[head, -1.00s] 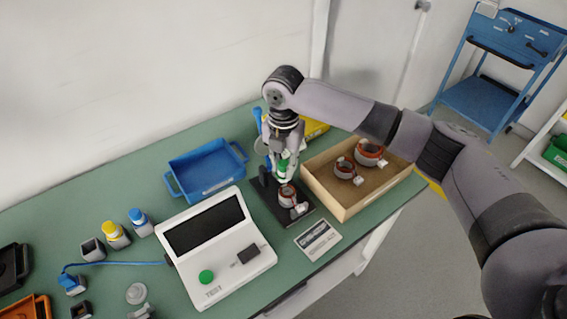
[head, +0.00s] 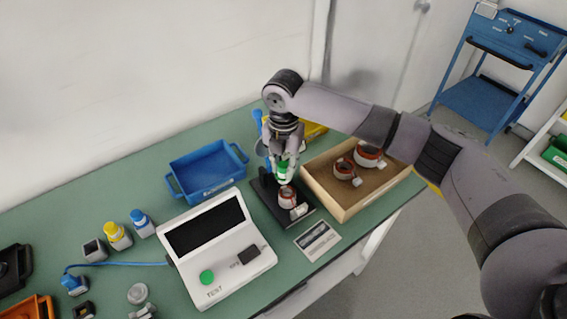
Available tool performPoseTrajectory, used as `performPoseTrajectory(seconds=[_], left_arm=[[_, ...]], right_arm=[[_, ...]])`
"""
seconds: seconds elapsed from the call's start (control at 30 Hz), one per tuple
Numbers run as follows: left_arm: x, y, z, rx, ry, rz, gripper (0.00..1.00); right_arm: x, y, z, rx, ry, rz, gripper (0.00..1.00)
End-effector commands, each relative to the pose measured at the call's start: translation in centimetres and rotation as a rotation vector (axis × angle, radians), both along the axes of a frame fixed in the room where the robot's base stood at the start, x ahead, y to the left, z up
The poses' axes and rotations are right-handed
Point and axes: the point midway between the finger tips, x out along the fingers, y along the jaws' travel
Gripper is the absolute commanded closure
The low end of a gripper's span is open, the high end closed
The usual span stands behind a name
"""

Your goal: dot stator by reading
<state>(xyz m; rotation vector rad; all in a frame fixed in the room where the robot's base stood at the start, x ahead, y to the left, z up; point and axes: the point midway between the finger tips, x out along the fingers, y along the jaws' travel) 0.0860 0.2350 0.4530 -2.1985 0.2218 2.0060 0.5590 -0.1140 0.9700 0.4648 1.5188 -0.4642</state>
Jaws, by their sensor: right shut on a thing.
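A stator (head: 287,194) with a red-brown winding and a white connector sits on the black test stand (head: 270,207). My right gripper (head: 284,158) points down over it, shut on a green marker (head: 283,171). The marker's lower end is just above or at the stator; I cannot tell whether they touch. The white tester (head: 234,273) has a dark, blank-looking screen (head: 205,226) and a green button. A yellow-topped marker (head: 116,235) and a blue-topped marker (head: 141,222) stand at the left. My left gripper is out of view.
A cardboard box (head: 345,211) with two more stators stands right of the stand. A blue tray (head: 206,170) lies behind the tester. A small card (head: 317,240) lies in front of the stand. A blue cable runs left from the tester.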

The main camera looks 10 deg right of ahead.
Motion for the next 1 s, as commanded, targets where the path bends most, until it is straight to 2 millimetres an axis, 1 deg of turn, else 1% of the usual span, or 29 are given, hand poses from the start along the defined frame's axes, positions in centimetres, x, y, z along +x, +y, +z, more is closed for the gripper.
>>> performPoseTrajectory(seconds=[0.37, 1.0], left_arm=[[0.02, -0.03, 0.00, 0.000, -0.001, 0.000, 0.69], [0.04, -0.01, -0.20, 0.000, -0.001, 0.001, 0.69]], right_arm=[[-0.01, 0.02, -0.05, 0.000, 0.000, 0.000, 1.00], [-0.02, 0.02, -0.79, 0.001, 0.001, 0.000, 1.00]])
